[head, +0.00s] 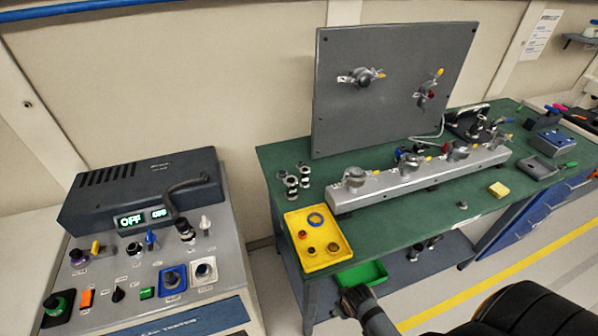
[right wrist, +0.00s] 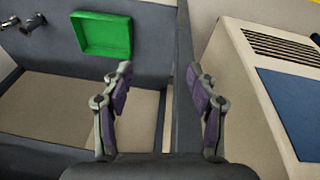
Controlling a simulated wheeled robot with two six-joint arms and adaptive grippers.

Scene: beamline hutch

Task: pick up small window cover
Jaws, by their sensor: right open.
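I cannot tell for sure which piece is the small window cover. A yellow tray (head: 322,263) at the left front of the green table holds a blue ring (head: 316,219) and several small brown or reddish round pieces (head: 333,247). A small grey round piece (head: 462,205) lies on the table to the right. My right gripper (head: 352,303) is low in front of the table, below the yellow tray and beside the green bin. In the right wrist view its two purple-padded fingers (right wrist: 158,78) are apart with nothing between them. My left gripper is not in view.
A green bin (head: 361,275) sits on the lower shelf; it also shows in the right wrist view (right wrist: 103,36). A grey manifold (head: 420,178) with several clamped ports crosses the green table (head: 400,235). A control console (head: 150,260) stands left, across a gap.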

